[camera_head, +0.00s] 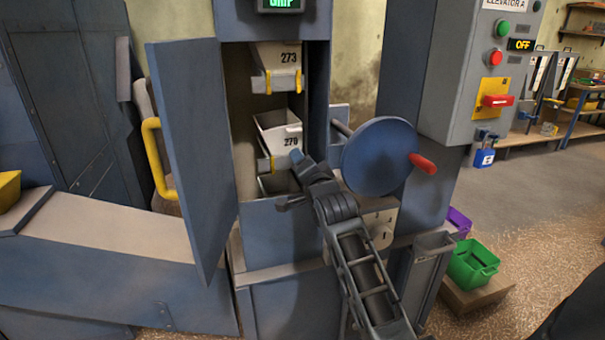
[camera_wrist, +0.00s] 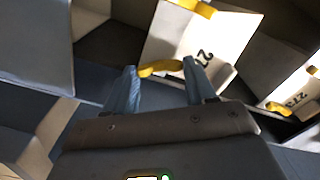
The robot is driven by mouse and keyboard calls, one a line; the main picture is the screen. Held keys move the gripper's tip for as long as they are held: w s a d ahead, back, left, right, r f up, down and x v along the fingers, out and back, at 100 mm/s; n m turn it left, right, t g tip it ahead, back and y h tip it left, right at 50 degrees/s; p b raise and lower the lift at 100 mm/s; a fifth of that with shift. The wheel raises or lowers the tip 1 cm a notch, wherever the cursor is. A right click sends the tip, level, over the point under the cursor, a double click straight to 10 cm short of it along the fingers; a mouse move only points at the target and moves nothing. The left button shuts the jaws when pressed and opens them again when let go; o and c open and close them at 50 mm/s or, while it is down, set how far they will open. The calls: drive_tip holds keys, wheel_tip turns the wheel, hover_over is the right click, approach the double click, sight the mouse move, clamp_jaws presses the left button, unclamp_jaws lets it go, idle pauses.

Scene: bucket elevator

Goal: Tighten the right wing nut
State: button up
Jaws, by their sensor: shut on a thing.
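My gripper (camera_wrist: 160,68) is at the right front of the lower bucket (camera_head: 277,123), which is marked 270 and sits in the open elevator casing. In the wrist view its two blue fingers are shut on the yellow right wing nut (camera_wrist: 161,69), which spans between their tips. The same bucket's white front (camera_wrist: 205,45) shows just beyond the fingers. The left wing nut (camera_head: 263,165) is yellow and also shows in the wrist view (camera_wrist: 190,8). In the head view my gripper hides the right wing nut.
The upper bucket (camera_head: 277,57), marked 273, hangs above with its own yellow parts. The open blue door (camera_head: 190,150) stands at the left. A blue handwheel (camera_head: 378,157) with a red knob (camera_head: 423,163) is close on the right. The control panel (camera_head: 521,44) reads OFF.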

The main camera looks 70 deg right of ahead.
drive_tip(key=shift+f+m+b, duration=0.1)
drive_tip(key=shift+m+b, duration=1.6)
drive_tip(key=shift+m, duration=1.3)
drive_tip(key=o, duration=1)
drive_tip(key=shift+o, duration=0.2)
drive_tip(key=shift+s, duration=0.1)
drive_tip(key=v, duration=0.7)
drive_tip(key=shift+s+a+b, duration=0.2)
drive_tip(key=shift+a+b, duration=0.05)
drive_tip(key=shift+b, duration=0.15)
